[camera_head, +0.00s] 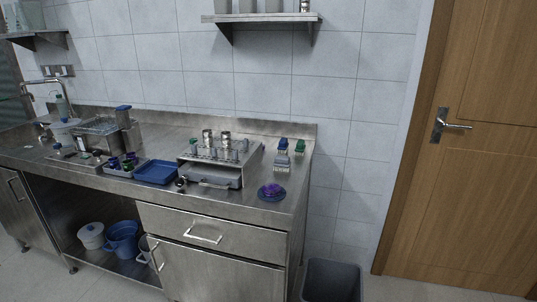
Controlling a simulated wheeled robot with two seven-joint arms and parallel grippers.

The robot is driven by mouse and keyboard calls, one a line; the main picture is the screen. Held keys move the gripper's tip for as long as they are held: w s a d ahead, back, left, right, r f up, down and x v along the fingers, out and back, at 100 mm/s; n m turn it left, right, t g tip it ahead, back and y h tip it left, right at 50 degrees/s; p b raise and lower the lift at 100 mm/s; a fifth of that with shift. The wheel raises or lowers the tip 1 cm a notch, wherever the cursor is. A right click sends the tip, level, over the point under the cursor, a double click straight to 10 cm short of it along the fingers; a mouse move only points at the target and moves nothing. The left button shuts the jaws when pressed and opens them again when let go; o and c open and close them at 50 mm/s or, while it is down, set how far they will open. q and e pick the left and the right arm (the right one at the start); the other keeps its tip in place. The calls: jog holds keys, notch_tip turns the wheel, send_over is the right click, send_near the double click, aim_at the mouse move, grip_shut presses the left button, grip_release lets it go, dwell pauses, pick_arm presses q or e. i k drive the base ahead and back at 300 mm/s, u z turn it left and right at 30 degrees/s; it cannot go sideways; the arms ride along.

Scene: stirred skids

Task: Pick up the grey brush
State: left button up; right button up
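A small grey item (282,161), which looks like the grey brush, stands near the right end of the steel counter (235,207). It is small in the picture, so its exact shape is hard to tell. A blue item (283,143) and a green-topped item (300,146) of similar form stand just behind it. Neither of my grippers shows in the head view.
A metal rack (247,160) with several bottles and cans stands left of the grey item. A blue tray (157,172) lies further left. A grey bin (331,281) stands on the floor.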

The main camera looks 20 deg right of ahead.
aim_at(282, 163)
jog(key=z, duration=0.75)
jog(key=i, duration=1.1)
jog(key=z, duration=1.05)
